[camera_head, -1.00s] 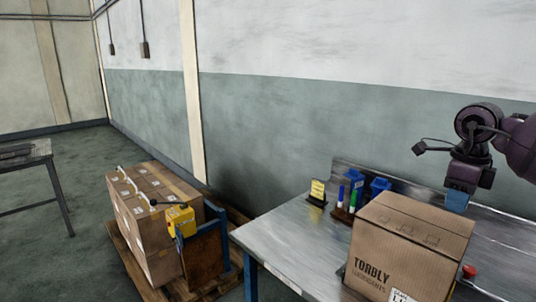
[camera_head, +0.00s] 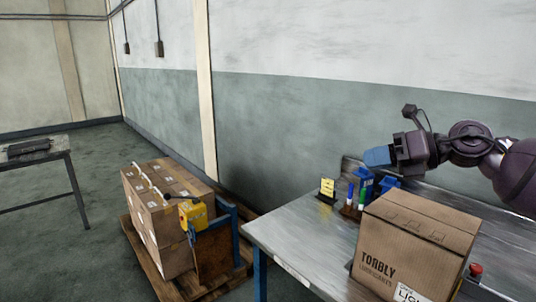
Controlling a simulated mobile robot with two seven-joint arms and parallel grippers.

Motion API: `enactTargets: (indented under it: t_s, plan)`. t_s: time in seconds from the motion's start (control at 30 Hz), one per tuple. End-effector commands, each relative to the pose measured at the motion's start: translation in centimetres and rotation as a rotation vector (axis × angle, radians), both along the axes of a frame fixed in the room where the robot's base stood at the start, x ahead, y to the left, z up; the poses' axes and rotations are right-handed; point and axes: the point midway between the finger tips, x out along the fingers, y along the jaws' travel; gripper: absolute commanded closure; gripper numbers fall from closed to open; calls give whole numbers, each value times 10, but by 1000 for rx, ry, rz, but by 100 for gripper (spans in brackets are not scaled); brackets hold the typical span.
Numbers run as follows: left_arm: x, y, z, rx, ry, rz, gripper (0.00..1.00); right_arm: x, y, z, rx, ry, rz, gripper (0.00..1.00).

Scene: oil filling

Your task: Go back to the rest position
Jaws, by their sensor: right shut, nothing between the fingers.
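My right gripper (camera_head: 377,156) shows at the right of the head view, its blue fingers together and pointing left. It is in the air above the back of the metal table, over the blue bins, with nothing between its fingers. Its purple arm comes in from the right edge. My left gripper is not in view.
The metal table (camera_head: 290,239) holds a Torbly cardboard box (camera_head: 411,238), blue bins (camera_head: 364,178), markers (camera_head: 361,198), a yellow note stand (camera_head: 327,187) and a red button (camera_head: 475,270). Stacked boxes (camera_head: 168,232) stand on a pallet at left. A dark table (camera_head: 55,147) is farther left.

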Motion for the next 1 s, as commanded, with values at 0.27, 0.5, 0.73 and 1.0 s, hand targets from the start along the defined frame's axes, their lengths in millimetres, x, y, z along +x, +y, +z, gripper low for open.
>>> enactTargets:
  t_s: [0.27, 0.5, 0.73, 1.0]
  plan:
    - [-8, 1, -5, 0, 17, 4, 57, 10, 29, -30, 683, 282, -206, 100]
    - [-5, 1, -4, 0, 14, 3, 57, 12, 7, -107, 1115, 611, -484, 100]
    - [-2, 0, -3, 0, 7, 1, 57, -12, -19, -207, 1411, 927, -772, 100]
    - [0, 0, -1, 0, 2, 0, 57, -79, -41, -323, 1669, 1241, -1077, 100]
